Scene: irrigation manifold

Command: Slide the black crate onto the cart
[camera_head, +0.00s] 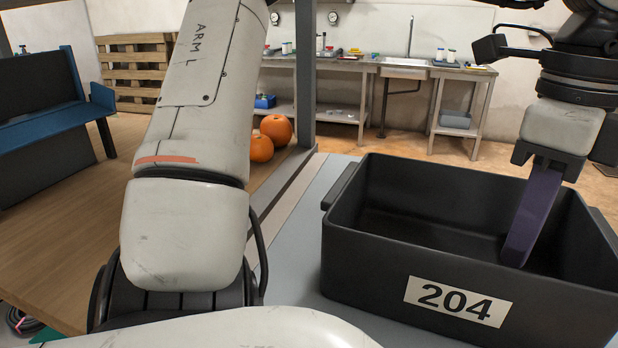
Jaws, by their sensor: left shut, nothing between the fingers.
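The black crate (365,265), labelled 204, stands upright and looks empty on a light grey surface (293,225) at the right. I cannot tell for sure which surface is the cart.
A wooden surface (60,240) lies at the left, with a blue bench-like frame (50,130) beyond it. Orange pumpkins (276,129) sit near a grey post (305,75). A workbench with a sink (405,68) stands along the back wall. My arm hides part of the middle.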

